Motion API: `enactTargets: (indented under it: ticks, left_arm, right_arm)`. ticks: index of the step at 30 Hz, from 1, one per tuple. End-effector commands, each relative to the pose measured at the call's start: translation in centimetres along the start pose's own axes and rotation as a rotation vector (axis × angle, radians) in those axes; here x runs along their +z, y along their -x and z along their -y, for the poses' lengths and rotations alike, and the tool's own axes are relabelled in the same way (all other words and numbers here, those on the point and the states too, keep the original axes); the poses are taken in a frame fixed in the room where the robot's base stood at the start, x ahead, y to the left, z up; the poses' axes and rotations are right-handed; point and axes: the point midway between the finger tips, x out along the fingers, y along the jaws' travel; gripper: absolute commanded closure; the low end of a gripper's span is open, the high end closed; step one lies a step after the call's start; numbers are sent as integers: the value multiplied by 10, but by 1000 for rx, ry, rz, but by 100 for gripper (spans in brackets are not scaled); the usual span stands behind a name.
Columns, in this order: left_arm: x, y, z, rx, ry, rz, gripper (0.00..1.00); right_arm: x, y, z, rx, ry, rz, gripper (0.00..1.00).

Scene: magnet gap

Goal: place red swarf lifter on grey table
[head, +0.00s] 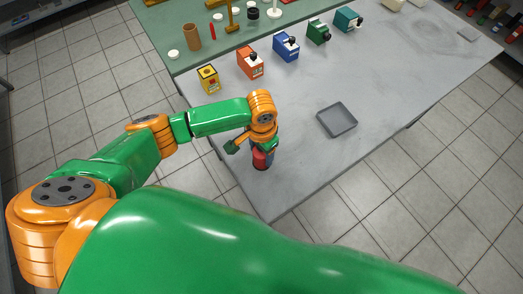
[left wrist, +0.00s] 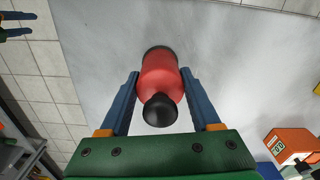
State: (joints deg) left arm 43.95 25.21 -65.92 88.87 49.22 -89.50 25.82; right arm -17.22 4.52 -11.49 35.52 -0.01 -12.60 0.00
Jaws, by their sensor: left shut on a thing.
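The red swarf lifter (left wrist: 160,75) is a red cylinder with a black knob at one end and a dark rim at the other. My left gripper (left wrist: 160,82) is shut on it, with one blue finger on each side. In the head view the red swarf lifter (head: 261,158) is partly hidden under my left gripper (head: 259,147), near the left front edge of the grey table (head: 300,150). I cannot tell whether its base touches the table.
A grey tray (head: 337,120) lies to the right on the table. Yellow (head: 208,80), orange (head: 250,63), blue (head: 286,46), green (head: 319,33) and teal (head: 347,20) boxes line the back. A green mat (head: 185,62) with small items lies behind them. The table between is clear.

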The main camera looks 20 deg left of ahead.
Motion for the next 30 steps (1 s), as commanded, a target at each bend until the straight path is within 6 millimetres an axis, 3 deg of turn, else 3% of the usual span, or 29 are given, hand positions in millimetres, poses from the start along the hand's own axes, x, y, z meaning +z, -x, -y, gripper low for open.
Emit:
enactTargets:
  ticks: [9, 10, 12, 23, 30]
  left_arm:
    - [-1, -3, 0, 1, 0, -1, 100]
    - [-1, -2, 0, 0, 0, -1, 28]
    - [-1, -2, 0, 0, 0, -1, 9]
    - [-1, 5, 0, 1, 0, -2, 6]
    - [-2, 68, 0, 0, -2, -6, 6]
  right_arm:
    - [0, -1, -1, 1, 0, 0, 50]
    - [0, 0, -1, 1, 0, 0, 50]
    - [0, 0, -1, 2, 0, 0, 50]
    - [0, 1, -1, 2, 0, 0, 50]
    - [-1, 9, -2, 2, 0, 0, 50]
